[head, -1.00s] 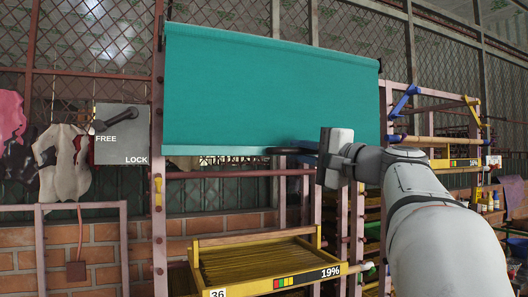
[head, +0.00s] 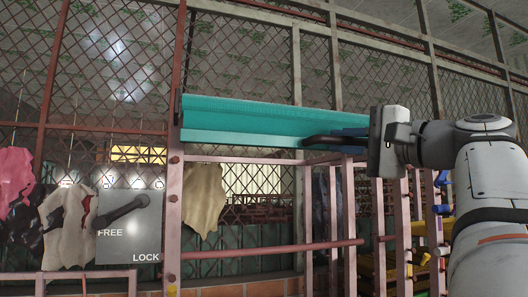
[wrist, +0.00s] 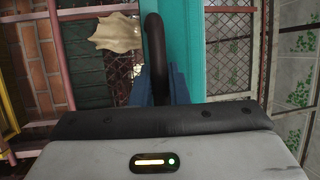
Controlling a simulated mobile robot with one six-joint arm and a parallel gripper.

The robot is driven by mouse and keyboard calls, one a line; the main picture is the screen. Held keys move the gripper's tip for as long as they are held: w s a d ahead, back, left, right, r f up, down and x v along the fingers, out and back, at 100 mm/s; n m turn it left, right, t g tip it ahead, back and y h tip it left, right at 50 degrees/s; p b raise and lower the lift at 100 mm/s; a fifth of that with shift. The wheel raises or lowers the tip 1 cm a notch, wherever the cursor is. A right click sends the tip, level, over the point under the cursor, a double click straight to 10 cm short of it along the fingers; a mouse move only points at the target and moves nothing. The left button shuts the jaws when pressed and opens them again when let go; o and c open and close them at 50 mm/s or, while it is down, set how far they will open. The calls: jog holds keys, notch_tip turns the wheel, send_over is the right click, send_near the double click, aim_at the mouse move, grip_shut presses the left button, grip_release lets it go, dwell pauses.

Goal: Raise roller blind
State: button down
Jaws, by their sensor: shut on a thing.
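The teal roller blind (head: 270,122) is a short strip near the top of the pink frame, with the opening below it uncovered. My gripper (head: 335,139) is at the lower edge of the blind, right of its middle. Its blue fingers are shut on a dark curved handle (wrist: 155,50), seen in the wrist view beside the teal blind (wrist: 195,50). The exact contact is partly hidden by the gripper body. A grey plate (head: 130,240) at left is marked FREE and LOCK; its dark lever (head: 122,209) points towards FREE.
Pink posts (head: 174,200) and a crossbar (head: 270,247) frame the opening. Racks with yellow parts (head: 425,258) stand at the right, below my arm. Hides (head: 66,215) hang at left, and a tan one (head: 203,198) hangs behind the opening.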

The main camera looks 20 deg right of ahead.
jog(key=shift+r, duration=0.15)
jog(key=c, duration=1.4)
grip_release()
jog(key=shift+s, duration=0.1)
jog(key=b+v, duration=0.2)
jog(key=v, duration=0.5)
jog(key=shift+s+b, duration=0.3)
jog(key=shift+b, duration=0.05)
jog(key=shift+d, duration=0.15)
